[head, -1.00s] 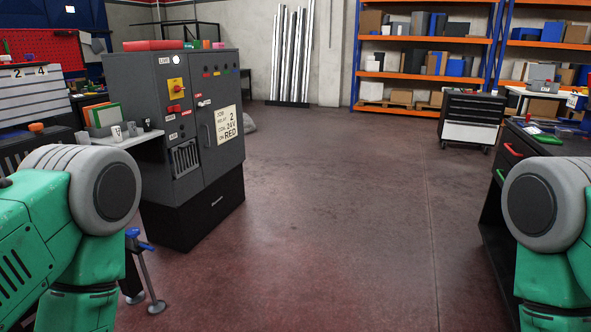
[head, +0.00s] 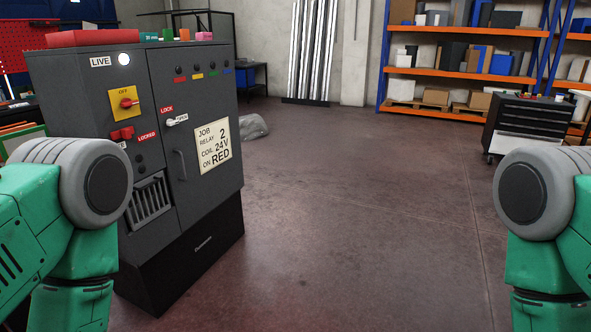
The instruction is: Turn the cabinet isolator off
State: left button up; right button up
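The grey cabinet (head: 205,195) stands at the left, with its front facing right of me. On its left panel is the isolator, a red rotary handle (head: 128,103) on a yellow plate (head: 117,94) marked OFF at the top. The handle looks roughly horizontal, pointing right. A white lamp (head: 124,59) beside a LIVE label is lit. A red switch (head: 122,133) sits below the isolator near a LOCKED label. A pale door latch (head: 177,121) sits between LOCK and OPEN labels. Both my arms show only as upper links at the sides; neither gripper is in view.
A job card (head: 213,145) is on the cabinet door. Coloured blocks lie on the cabinet top. A black drawer trolley (head: 525,125) and orange-blue shelving (head: 470,74) stand at the back right. A grey lump (head: 253,126) lies behind the cabinet. The middle floor is clear.

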aim_at(127, 103)
jog(key=i+l+u, duration=0.15)
jog(key=i+u, duration=0.25)
jog(key=i+l+u, duration=0.35)
jog(key=i, duration=0.25)
